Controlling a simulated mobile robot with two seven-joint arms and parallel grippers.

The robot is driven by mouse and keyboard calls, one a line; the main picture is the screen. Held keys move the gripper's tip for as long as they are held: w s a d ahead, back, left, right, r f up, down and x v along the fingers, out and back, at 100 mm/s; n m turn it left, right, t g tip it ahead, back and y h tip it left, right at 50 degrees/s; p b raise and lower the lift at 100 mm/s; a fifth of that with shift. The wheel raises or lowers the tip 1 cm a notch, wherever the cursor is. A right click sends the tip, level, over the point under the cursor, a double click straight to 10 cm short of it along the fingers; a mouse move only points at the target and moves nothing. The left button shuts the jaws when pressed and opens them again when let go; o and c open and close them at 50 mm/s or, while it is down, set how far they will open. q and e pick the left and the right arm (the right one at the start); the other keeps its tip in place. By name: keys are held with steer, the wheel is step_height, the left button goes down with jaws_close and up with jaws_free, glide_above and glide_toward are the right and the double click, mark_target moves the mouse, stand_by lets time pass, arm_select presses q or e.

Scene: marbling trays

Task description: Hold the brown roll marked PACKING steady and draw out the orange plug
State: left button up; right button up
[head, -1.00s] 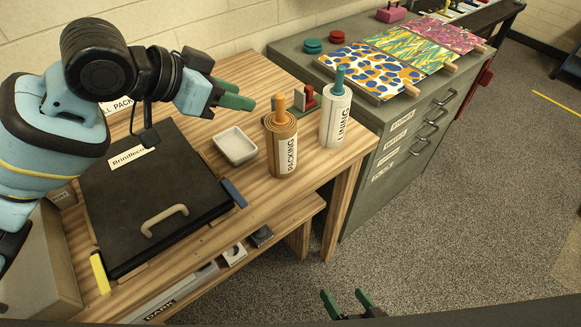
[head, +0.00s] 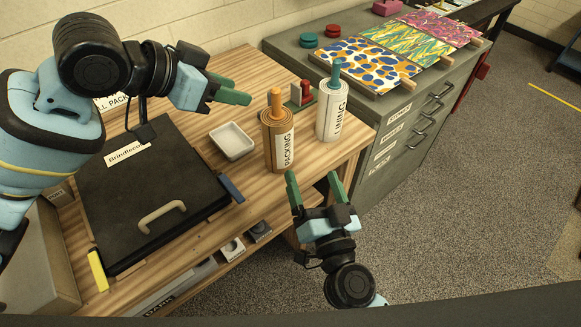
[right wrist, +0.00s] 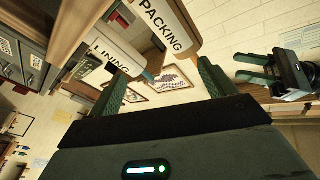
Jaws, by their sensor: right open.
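The brown roll marked PACKING (head: 268,150) stands upright on the wooden table, its label facing front. The orange plug (head: 276,97) sticks up from its top; I cannot tell how deep it sits. The roll also shows at the top of the right wrist view (right wrist: 172,42). My left gripper (head: 244,91) is open and empty, left of the plug and apart from it; its two separate fingers also show in the right wrist view (right wrist: 248,68). My right gripper (head: 313,178) is open and empty, in front of the table and right of the roll.
The white LINING roll (head: 326,120) with its teal plug (head: 336,74) stands close to the right. A small red-and-green item (head: 301,94) lies behind. A white dish (head: 232,141) and black case (head: 115,210) are left. A grey cabinet (head: 390,110) stands right.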

mark_target(282, 147)
steer(key=shift+w+a+r+n+g, duration=0.15)
steer(key=shift+w+a+n+g, duration=0.2)
steer(key=shift+w+a+n, duration=0.35)
steer(key=shift+w+a+r+n+g, duration=0.15)
steer(key=shift+w+a+n+g, duration=0.25)
steer(key=shift+a+n, duration=0.6)
steer(key=shift+w+a+r+n+g, duration=0.15)
steer(key=shift+w+a+n+g, duration=0.3)
steer(key=shift+n, duration=0.65)
steer(key=shift+w+a, duration=0.15)
steer(key=shift+x, duration=3.8)
steer(key=shift+r, duration=0.1)
steer(key=c, duration=1.2)
steer(key=shift+o, duration=0.2)
